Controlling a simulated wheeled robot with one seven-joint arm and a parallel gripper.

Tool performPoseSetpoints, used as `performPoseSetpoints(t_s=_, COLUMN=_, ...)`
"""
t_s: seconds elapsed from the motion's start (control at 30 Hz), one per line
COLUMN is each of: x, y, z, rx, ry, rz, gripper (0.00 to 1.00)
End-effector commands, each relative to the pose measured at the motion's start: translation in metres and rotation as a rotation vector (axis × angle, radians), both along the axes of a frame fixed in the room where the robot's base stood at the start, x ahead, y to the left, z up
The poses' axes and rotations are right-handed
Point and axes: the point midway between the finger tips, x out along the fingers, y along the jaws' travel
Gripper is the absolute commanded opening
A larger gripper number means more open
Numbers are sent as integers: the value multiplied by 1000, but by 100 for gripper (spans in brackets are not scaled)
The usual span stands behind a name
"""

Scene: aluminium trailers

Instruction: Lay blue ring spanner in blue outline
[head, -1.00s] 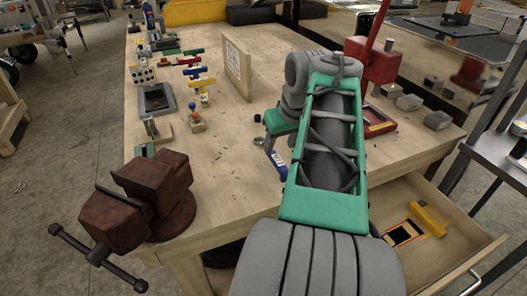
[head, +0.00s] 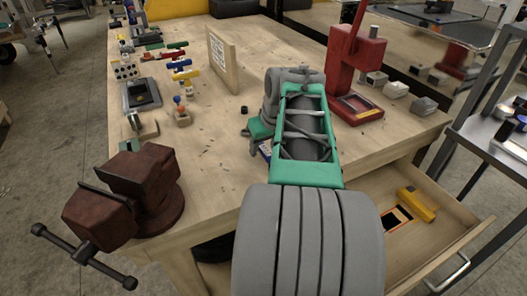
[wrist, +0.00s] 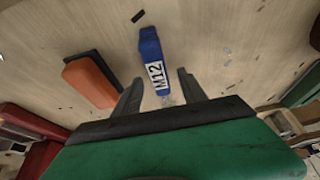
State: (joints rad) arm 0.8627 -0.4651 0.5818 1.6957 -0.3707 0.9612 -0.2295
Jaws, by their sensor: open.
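The blue ring spanner (wrist: 151,55) lies on the wooden bench top, with a white M12 label on its shaft. In the wrist view it lies between and ahead of the fingers of my gripper (wrist: 160,90), which are open. In the head view only a small blue bit of the spanner (head: 265,149) shows beside my arm. I cannot make out a blue outline in either view.
An open drawer (head: 450,222) at front right holds a yellow block (head: 416,204) and a dark patch with an orange border (head: 397,219). A rusty vise (head: 140,190) stands front left, a red press (head: 355,75) back right. An orange block (wrist: 92,80) lies left of the spanner.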

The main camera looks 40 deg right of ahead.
Motion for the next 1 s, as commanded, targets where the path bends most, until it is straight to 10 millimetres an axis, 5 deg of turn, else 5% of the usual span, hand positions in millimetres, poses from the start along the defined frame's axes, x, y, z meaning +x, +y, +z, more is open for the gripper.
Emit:
performPoseSetpoints(t_s=0.47, x=0, y=0, z=-4, rx=0, ry=0, rz=0, gripper=49)
performPoseSetpoints(t_s=1.0, x=0, y=0, z=-4, rx=0, ry=0, rz=0, gripper=6)
